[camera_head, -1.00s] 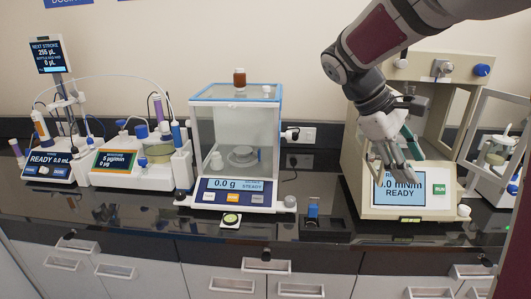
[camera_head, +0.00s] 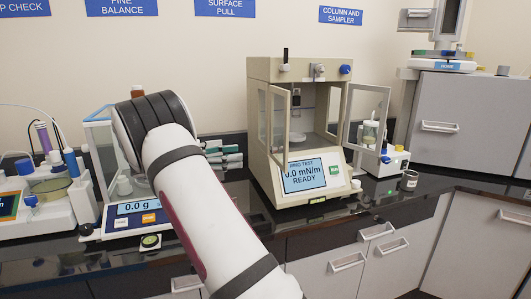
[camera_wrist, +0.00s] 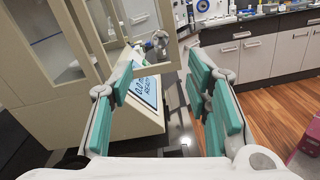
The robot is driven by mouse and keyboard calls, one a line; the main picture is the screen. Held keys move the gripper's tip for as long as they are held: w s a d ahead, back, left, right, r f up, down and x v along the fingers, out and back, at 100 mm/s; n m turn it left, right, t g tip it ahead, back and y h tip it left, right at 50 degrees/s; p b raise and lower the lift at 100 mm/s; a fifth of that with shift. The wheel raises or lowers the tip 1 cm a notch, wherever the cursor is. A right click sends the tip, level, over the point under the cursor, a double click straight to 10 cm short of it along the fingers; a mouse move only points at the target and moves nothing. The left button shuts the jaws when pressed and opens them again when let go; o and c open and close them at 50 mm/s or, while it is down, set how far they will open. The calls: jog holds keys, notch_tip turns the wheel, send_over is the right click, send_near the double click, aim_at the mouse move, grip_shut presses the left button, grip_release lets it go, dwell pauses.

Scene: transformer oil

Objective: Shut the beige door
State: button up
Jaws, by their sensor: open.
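The beige ring-test cabinet (camera_head: 258,72) stands on the black counter with its front open. A beige-framed glass door (camera_head: 280,122) stands ajar at its left front. A paler, grey-looking glass door (camera_head: 365,112) swings out at its right. My gripper (camera_head: 222,157) is left of the cabinet, partly hidden behind my arm in the head view. In the wrist view my gripper (camera_wrist: 165,75) is open and empty, with teal fingers apart. There the cabinet's beige framing (camera_wrist: 88,45) is ahead and to the left. Contact with a door cannot be told.
The lit screen (camera_head: 304,176) is on the cabinet's front. The fine balance (camera_head: 140,217) stands to the left, partly behind my arm. A small white instrument (camera_head: 388,158) and a dark cup (camera_head: 409,180) are right of the cabinet. Wooden floor (camera_wrist: 275,105) shows in the wrist view.

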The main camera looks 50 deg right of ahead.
aim_at(271, 150)
jog(key=p+x, duration=0.3)
jog(key=x, duration=0.9)
jog(key=shift+s+d, duration=0.15)
jog(key=shift+d, duration=0.05)
grip_shut()
